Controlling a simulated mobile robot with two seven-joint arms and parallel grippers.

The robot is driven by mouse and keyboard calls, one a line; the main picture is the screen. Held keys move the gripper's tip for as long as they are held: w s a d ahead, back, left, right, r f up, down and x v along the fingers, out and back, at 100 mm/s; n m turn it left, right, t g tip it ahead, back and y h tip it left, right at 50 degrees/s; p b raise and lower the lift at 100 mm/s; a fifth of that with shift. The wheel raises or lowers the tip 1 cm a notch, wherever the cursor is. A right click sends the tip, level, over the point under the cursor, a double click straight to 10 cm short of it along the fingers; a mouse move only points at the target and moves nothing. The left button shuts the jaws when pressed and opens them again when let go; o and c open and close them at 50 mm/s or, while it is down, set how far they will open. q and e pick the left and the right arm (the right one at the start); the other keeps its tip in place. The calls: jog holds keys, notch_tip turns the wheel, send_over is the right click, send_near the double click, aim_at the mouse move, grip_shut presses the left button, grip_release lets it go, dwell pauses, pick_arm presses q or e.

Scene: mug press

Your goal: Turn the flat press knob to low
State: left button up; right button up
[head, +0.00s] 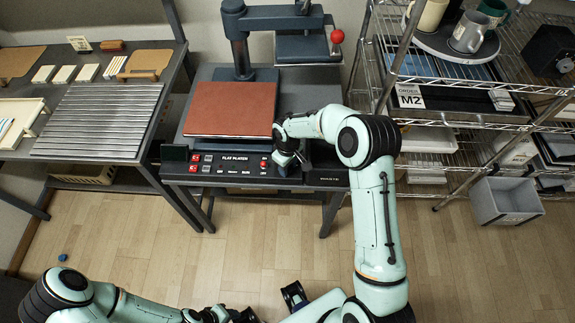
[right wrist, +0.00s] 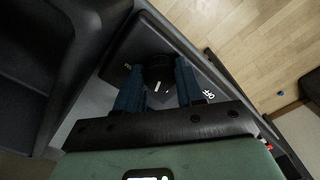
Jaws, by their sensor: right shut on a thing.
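The flat press knob (right wrist: 160,70) is a round black dial with a short white mark on its face, in the right wrist view. It sits on the dark control panel (head: 225,168) of the flat press, and white lettering (right wrist: 209,95) is printed beside it. I cannot tell for sure which setting its mark points at. My right gripper (right wrist: 159,88) has one blue finger on each side of the knob and is shut on it. In the head view this gripper (head: 288,170) is at the panel's right part and hides the knob. My left gripper (head: 235,316) is low in the head view, partly cut off.
The press's red-brown platen (head: 230,108) lies behind the panel. Red buttons (head: 194,168) are on the panel's left. A bench with a ribbed rack (head: 98,120) stands left. A wire shelf (head: 455,115) with mugs and a grey bin (head: 503,200) stand right. The wood floor in front is open.

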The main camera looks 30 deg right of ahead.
jog(key=n, duration=0.5)
jog(key=shift+r+p, duration=0.1)
jog(key=shift+p, duration=0.25)
jog(key=shift+n, duration=0.3)
jog(key=o, duration=1)
jog(key=shift+o, duration=0.2)
notch_tip(320, 180, up, 13)
jog(key=shift+r+p, duration=0.2)
jog(key=shift+p, duration=0.1)
jog(key=shift+f, duration=0.1)
